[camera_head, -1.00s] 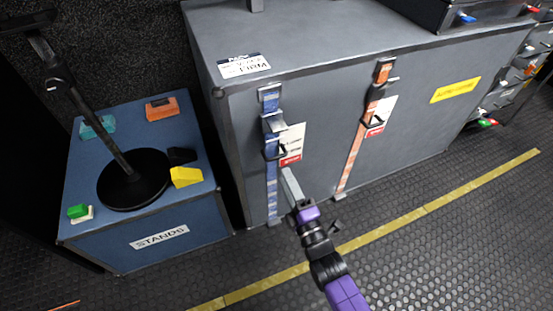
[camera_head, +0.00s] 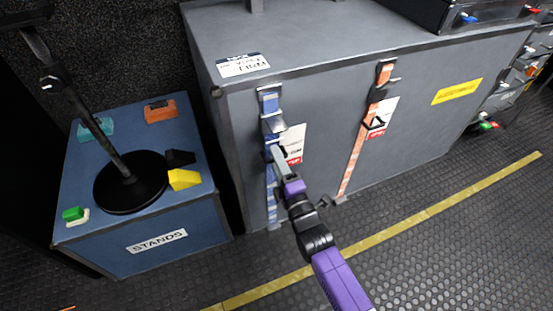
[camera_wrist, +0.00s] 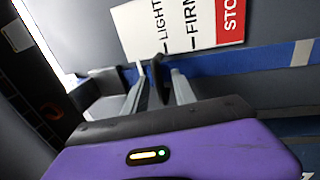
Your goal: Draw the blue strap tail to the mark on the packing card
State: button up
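The blue strap (camera_head: 270,192) runs down the front of a grey case, through a metal buckle (camera_head: 272,124). Its tail carries a black pull loop (camera_wrist: 156,82). The white packing card (camera_wrist: 178,25), with LIGHT, FIRM and a red STOP band, lies beside the strap; part of it (camera_head: 294,140) shows in the head view. My gripper (camera_head: 277,152) is at the loop, just below the buckle. In the wrist view its two grey fingers (camera_wrist: 158,88) stand apart on either side of the loop. A gap seems to show beside it. The head view hides the loop behind the fingers.
An orange strap (camera_head: 358,148) with its own card hangs to the right on the grey case (camera_head: 430,135). A blue stands box (camera_head: 205,225) with a black stand is at the left. The floor in front is clear.

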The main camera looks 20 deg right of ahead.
grip_shut()
dwell(1.3)
